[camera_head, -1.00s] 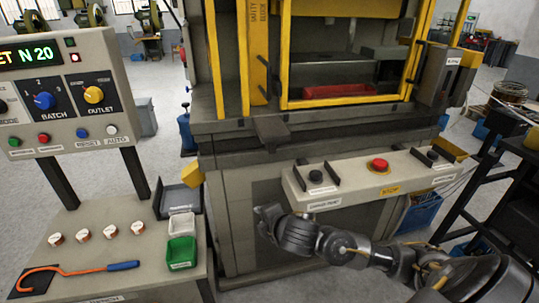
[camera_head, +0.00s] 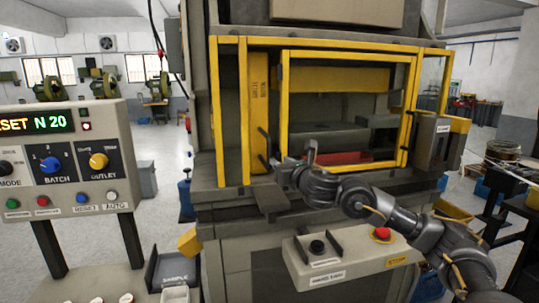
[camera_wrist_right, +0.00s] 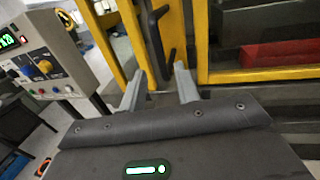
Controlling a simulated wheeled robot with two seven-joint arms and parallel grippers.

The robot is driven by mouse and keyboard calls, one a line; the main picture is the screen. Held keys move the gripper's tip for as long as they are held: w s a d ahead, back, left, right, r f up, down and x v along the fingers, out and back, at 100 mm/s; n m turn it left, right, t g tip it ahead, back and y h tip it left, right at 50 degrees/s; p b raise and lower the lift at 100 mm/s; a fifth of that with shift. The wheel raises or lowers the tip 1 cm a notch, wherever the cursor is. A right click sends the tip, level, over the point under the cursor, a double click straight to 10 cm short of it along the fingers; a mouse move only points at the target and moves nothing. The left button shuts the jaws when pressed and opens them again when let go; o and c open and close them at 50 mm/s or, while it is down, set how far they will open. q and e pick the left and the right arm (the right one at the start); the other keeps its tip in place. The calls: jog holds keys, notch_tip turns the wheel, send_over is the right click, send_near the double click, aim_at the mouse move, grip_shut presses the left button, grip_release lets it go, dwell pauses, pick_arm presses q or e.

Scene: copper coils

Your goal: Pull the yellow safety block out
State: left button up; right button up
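The yellow safety block (camera_head: 259,105) stands upright inside the yellow guard frame of the press, at the left of the opening, with lettering on its face. A dark bar handle (camera_head: 263,138) is at its lower part; a dark handle also shows in the right wrist view (camera_wrist_right: 157,35). My right gripper (camera_head: 292,158) is in front of the press, just right of the block's lower end. In the right wrist view its two fingers (camera_wrist_right: 159,72) are spread apart with nothing held, near the handle's lower end. Contact cannot be told. My left gripper is not in view.
The yellow guard frame (camera_head: 410,115) borders the opening, with a red part (camera_head: 345,157) inside. A ledge (camera_head: 272,200) juts out below. The button box with a red stop button (camera_head: 382,234) is beneath my right arm. A control panel (camera_head: 65,165) stands at left.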

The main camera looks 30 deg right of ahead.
aim_at(270, 155)
jog(key=w, duration=0.2)
jog(key=w+p, duration=0.1)
jog(key=w, duration=0.2)
jog(key=w+d+p, duration=0.1)
jog(key=w, duration=0.2)
jog(key=shift+w, duration=0.2)
jog(key=shift+w+d, duration=0.1)
jog(key=shift+w, duration=0.3)
grip_shut()
